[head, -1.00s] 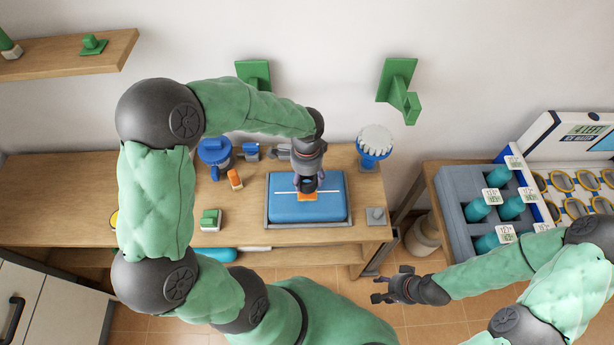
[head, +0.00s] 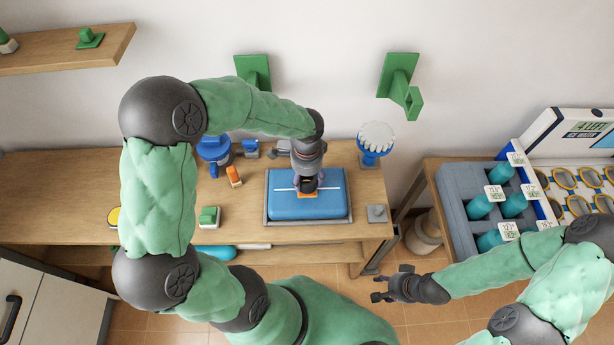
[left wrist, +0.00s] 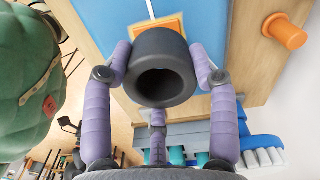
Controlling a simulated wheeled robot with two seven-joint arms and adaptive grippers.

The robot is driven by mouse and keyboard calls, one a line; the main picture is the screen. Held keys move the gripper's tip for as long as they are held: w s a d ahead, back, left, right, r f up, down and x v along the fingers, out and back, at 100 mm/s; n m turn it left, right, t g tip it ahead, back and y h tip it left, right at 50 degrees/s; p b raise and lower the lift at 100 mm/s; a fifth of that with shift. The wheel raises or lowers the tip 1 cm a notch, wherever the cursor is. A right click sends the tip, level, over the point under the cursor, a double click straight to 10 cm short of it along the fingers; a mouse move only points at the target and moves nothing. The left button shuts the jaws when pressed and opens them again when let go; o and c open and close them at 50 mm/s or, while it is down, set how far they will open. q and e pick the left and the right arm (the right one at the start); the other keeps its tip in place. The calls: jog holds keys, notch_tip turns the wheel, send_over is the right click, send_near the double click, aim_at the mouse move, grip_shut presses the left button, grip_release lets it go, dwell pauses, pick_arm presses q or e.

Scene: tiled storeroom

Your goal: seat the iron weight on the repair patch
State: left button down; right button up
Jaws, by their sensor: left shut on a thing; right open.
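The iron weight (left wrist: 160,70) is a dark, thick-walled cylinder with a round hollow. My left gripper (head: 308,188) is shut on it over the blue pad (head: 280,207), with its purple fingers around it in the left wrist view. The orange repair patch (left wrist: 172,25) shows there just beyond the weight, which covers part of it. My right gripper (head: 384,289) is open and empty, in front of the bench's right end.
The pad lies in a grey tray (head: 266,219) on the wooden bench. A blue jug (head: 215,150), an orange item (head: 234,176) and a green-and-white block (head: 209,216) stand left of it. A blue item with a white ridged top (head: 374,140) and a small grey block (head: 376,213) are to the right.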

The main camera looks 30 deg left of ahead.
pick_arm(q)
jog(key=shift+f+b, duration=0.65)
jog(key=shift+f, duration=0.25)
jog(key=shift+c, duration=1.4)
grip_release()
notch_tip(320, 180, up, 12)
